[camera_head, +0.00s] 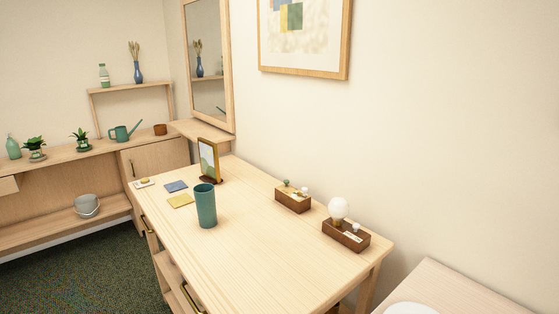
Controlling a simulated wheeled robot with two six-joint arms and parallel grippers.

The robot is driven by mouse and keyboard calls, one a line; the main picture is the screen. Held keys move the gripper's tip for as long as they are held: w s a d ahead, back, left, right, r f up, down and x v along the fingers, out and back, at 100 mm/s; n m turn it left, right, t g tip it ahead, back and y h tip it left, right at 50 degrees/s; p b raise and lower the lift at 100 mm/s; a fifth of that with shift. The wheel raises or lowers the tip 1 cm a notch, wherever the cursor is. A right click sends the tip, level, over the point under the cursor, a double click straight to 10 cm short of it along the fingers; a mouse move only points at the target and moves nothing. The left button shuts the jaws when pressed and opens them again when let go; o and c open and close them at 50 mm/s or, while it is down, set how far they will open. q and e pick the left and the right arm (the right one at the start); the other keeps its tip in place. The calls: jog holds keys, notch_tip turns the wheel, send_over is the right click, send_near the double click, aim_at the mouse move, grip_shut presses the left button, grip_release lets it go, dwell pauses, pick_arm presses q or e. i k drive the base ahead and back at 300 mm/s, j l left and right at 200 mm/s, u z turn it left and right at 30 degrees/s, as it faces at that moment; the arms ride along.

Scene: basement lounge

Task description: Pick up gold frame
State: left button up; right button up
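A small gold frame (208,159) with a pale picture stands upright on a brown base near the far end of the light wooden table (265,258). A teal tumbler (206,206) stands on the table just in front of it and to the near side. Neither of my grippers shows in the head view. A larger wood-framed picture (305,73) hangs on the wall above the table.
Blue and yellow squares (180,201) and a small white dish (144,183) lie left of the frame. Two brown trays (346,243) with small items stand along the wall side. The table's near middle is clear. Shelves with plants stand behind left.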

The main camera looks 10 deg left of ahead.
aim_at(208, 154)
jog(key=i+j+z, duration=0.15)
jog(key=j+z, duration=0.25)
jog(key=i+j+z, duration=0.1)
jog(key=j+z, duration=0.25)
jog(key=j, duration=0.2)
jog(key=j+z, duration=0.4)
jog(key=j, duration=0.15)
jog(key=j+z, duration=0.4)
jog(key=k+j, duration=0.05)
jog(key=j, duration=0.05)
